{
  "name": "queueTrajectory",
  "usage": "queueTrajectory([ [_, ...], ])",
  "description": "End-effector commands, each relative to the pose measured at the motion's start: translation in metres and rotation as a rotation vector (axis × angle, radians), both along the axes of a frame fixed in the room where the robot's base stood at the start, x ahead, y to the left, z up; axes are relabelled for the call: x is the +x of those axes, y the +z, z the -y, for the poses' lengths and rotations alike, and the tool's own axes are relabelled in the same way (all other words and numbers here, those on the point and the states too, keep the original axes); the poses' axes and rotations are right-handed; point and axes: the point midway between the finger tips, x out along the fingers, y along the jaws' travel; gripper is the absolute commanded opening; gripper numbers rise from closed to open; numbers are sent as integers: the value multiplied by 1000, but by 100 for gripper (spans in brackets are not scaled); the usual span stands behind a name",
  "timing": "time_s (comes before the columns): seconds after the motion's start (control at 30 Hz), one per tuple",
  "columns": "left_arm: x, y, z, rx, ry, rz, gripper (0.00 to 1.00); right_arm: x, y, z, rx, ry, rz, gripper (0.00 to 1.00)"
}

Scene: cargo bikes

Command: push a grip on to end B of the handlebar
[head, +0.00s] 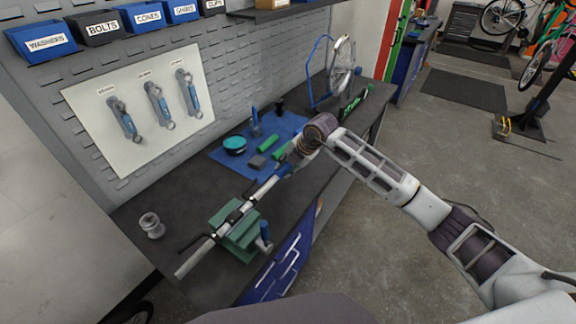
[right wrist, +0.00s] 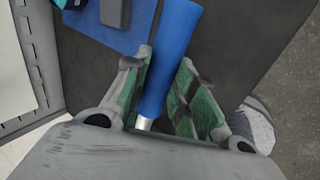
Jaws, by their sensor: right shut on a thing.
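The handlebar (head: 262,188) is a silver tube with black fittings, clamped in the green vise (head: 238,230) on the dark bench. Its near end is bare; its far end runs up to my right gripper (head: 296,160). In the right wrist view my right gripper (right wrist: 162,75) is shut on a blue grip (right wrist: 168,55), a smooth tube lying lengthwise between the green-padded fingers. The silver tube (right wrist: 145,123) meets the lower end of the grip. How deep it sits inside is hidden. No end letter is legible. My left gripper is not in view.
A blue mat (head: 228,158) behind the bar holds a teal bowl (head: 235,145), green pieces (head: 268,143) and a grey block (head: 257,161). A small metal part (head: 151,225) stands left of the vise. A wheel stand (head: 340,70) is at the far bench end.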

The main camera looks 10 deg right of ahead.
Motion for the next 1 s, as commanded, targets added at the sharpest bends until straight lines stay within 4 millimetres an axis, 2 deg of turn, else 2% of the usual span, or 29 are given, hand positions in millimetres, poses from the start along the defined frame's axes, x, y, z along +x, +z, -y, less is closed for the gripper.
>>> queueTrajectory([
  [1.0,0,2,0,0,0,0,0,-7,1,-7,1,0,0,2],
])
